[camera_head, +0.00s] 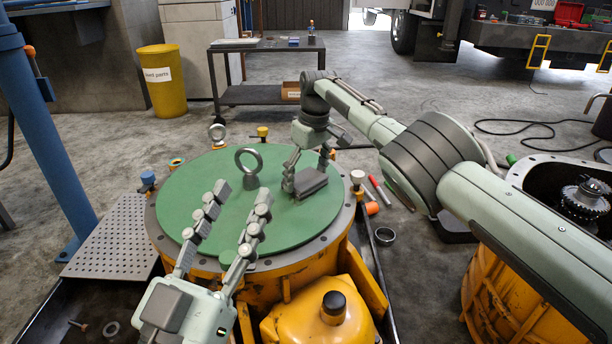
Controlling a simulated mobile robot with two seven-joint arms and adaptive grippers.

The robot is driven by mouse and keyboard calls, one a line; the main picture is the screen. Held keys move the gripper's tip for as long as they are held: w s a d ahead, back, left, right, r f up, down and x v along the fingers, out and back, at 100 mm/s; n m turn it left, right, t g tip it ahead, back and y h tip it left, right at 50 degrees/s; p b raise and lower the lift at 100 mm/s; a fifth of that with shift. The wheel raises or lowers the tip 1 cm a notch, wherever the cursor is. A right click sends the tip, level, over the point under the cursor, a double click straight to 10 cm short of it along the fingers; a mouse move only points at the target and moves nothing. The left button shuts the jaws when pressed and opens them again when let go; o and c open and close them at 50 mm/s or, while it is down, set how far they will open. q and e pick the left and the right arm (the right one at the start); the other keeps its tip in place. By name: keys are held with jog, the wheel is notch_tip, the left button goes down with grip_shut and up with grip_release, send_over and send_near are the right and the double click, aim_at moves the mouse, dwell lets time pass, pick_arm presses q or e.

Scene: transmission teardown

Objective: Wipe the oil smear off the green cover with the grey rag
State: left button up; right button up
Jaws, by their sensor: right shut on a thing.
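The green cover (215,175) is a round plate on the yellow transmission housing, with a grey lifting eye (249,163) standing on it. My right gripper (306,170) is over the right part of the cover, its fingers pointing down and shut on the grey rag (312,184). The rag looks like a dark folded pad and appears to rest on the cover. I cannot make out an oil smear; the rag and gripper hide part of the surface. My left gripper (243,193) is open and empty over the near part of the cover.
A perforated plate (117,240) and blue post (45,130) are at left. An open gearbox (550,170) stands at right.

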aim_at(305, 190)
jog(key=shift+s+r+p, duration=0.25)
jog(key=shift+s+p, duration=0.1)
jog(key=shift+p, duration=1.95)
jog(key=s+p, duration=0.1)
jog(key=p, duration=0.3)
jog(key=s+p, duration=0.1)
jog(key=p, duration=0.4)
jog(key=shift+s+a, duration=0.1)
jog(key=shift+s, duration=0.15)
jog(key=shift+s+f+p, duration=0.2)
jog(key=shift+s+p, duration=0.2)
jog(key=shift+p, duration=0.65)
jog(key=shift+s+r+p, duration=0.15)
jog(key=shift+s+p, duration=0.15)
jog(key=shift+p, duration=0.45)
jog(key=s+p, duration=0.2)
jog(key=p, duration=0.3)
jog(key=shift+s, duration=0.35)
jog(key=shift+s+f+p, duration=0.4)
jog(key=shift+s+p, duration=0.15)
jog(key=shift+p, duration=0.25)
